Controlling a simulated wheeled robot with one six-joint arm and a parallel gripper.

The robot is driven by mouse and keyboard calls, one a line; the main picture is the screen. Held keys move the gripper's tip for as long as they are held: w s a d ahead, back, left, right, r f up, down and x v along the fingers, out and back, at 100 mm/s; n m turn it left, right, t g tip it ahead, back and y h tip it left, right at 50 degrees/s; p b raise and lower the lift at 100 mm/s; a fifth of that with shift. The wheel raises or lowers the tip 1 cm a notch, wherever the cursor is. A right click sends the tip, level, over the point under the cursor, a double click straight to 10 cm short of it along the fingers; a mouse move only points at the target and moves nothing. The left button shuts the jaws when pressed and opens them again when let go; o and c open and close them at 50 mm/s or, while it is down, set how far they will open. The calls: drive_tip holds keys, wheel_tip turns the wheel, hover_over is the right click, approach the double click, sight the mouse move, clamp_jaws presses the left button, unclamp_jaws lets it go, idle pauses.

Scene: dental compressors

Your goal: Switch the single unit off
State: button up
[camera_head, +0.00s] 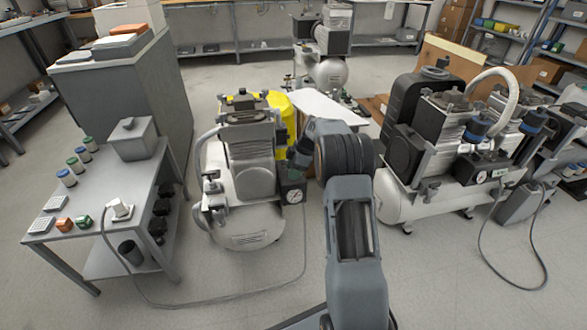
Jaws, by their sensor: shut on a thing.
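The single unit (246,190) is a compressor with one grey motor head on a pale tank, standing on the floor left of centre. Its dark control box with a round white gauge (294,196) is on its right side. My arm reaches up from the bottom, and my gripper (298,158) is just above this box, at the switch knob. The gripper is shut on the knob; the fingertips and the knob are mostly hidden by the wrist and the dark parts. I cannot tell the switch's position.
A twin-motor compressor (440,160) with a white hose stands close on the right. A grey side table (130,185) with several small coloured pots is on the left. A power cable (200,304) runs across the floor. Another compressor (328,70) stands behind.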

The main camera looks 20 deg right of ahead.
drive_tip(key=shift+n, duration=0.6)
drive_tip(key=shift+g+p, duration=0.3)
drive_tip(key=o, duration=0.9)
drive_tip(key=p+v, duration=0.5)
drive_tip(key=v, duration=0.8)
drive_tip(key=shift+d+r, duration=0.15)
drive_tip(key=shift+r, duration=0.25)
